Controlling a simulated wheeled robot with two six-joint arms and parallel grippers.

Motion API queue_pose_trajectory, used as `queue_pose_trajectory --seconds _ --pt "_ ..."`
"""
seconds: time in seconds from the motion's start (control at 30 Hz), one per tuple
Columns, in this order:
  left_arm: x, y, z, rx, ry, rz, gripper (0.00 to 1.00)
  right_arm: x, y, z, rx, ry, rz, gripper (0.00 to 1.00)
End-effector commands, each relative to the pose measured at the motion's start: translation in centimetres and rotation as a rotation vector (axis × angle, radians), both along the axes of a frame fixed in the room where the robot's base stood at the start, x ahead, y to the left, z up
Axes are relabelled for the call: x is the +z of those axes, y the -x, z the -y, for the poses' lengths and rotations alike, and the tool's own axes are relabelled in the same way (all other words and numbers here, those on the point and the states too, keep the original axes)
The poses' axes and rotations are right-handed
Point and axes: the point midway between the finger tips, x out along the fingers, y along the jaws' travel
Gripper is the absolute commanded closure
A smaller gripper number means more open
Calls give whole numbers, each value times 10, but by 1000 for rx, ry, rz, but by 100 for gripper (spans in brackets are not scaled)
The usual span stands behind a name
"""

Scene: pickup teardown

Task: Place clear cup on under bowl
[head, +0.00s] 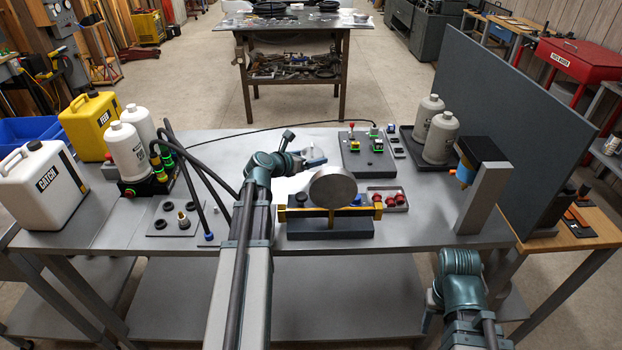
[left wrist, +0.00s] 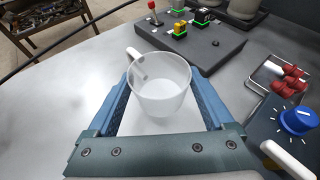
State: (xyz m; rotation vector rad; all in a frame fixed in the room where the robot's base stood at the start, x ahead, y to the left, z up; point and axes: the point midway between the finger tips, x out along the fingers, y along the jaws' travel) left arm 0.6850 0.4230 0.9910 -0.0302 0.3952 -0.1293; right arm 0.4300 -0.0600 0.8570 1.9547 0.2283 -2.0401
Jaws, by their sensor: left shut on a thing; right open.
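The clear cup (left wrist: 160,92), a see-through mug with a handle on its left, stands upright between the blue fingers of my left gripper (left wrist: 165,108) in the left wrist view. The gripper is shut on it. In the head view this gripper (head: 313,160) is over the middle of the grey bench, and the cup is hard to make out there.
A round metal disc (head: 333,188) on a brass-coloured support stands right of my left arm. A tray of red parts (head: 388,199) and a switch panel (head: 367,150) are nearby.

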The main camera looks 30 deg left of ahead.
Motion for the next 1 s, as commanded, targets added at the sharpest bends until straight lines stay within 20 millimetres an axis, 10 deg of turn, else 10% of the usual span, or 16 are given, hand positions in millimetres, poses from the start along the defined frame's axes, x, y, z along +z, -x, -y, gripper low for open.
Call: queue_pose_trajectory --seconds 1.0 --pt "-50 0 0 0 0 0 77 -50 0 0 0 0 0 50"
